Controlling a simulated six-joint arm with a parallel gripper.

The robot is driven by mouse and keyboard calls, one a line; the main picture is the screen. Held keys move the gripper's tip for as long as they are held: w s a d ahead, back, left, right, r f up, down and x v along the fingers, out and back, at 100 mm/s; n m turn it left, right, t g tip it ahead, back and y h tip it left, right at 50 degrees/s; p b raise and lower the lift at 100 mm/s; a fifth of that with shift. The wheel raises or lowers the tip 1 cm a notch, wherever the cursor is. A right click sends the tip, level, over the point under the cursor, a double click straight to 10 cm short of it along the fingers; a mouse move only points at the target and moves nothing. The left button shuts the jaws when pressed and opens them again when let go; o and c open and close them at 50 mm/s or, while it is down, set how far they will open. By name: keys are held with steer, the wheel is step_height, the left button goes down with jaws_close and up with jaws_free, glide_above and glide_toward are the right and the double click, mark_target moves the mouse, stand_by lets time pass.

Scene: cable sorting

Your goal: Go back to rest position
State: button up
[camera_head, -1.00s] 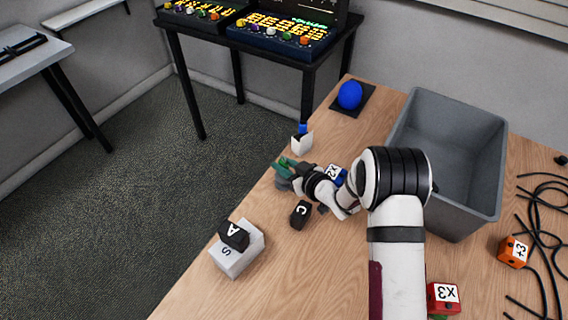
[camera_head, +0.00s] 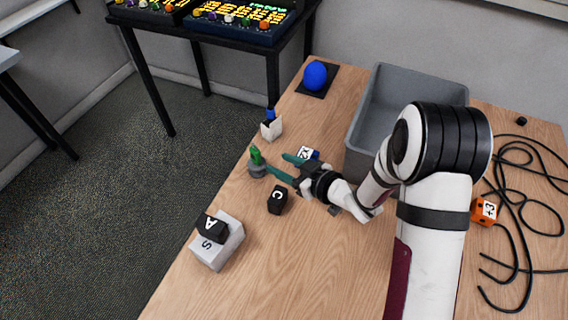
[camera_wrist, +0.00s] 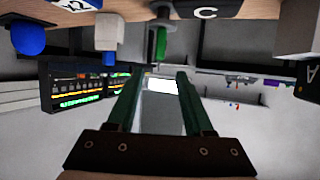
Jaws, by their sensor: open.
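My gripper (camera_head: 284,165) has green fingers and is open and empty above the wooden table (camera_head: 290,240). Its fingers point left, toward a small green item on a grey round base (camera_head: 257,163), with a gap between them. The open fingers also show in the wrist view (camera_wrist: 158,95), with the green item (camera_wrist: 160,44) beyond their tips. A black block marked C (camera_head: 277,200) lies just below the gripper in the head view.
A grey bin (camera_head: 363,130) stands behind my arm. A blue ball (camera_head: 315,75) sits on a dark pad. A white holder with a blue top (camera_head: 271,128) is near the left edge. A black A block (camera_head: 212,229) rests on a grey S block (camera_head: 228,245). Black cables (camera_head: 520,200) and an orange block (camera_head: 484,211) lie right.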

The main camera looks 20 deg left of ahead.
steer(key=shift+d+r, duration=0.1)
steer(key=shift+d, duration=0.15)
steer(key=w+d+r+m+t+h, duration=0.3)
steer(key=w+d+r+h, duration=0.1)
steer(key=d+r, duration=0.25)
steer(key=w+d+r+m+t+h, duration=0.3)
steer(key=d+r, duration=0.2)
steer(key=d, duration=0.2)
steer(key=s+d+r+m+h, duration=0.4)
steer(key=s+d+r+m, duration=0.15)
steer(key=d, duration=0.45)
steer(key=s+d+r+m+g, duration=0.1)
steer(key=s+r+m+g, duration=0.15)
steer(key=s, duration=0.55)
steer(key=s+r+m+g, duration=0.1)
steer(key=s+m, duration=0.2)
steer(key=s, duration=0.5)
steer(key=s+f+m+g, duration=0.2)
steer(key=s+f+g, duration=0.5)
steer(key=s+f, duration=0.1)
steer(key=shift+s+f, duration=0.15)
steer(key=shift+s, duration=0.7)
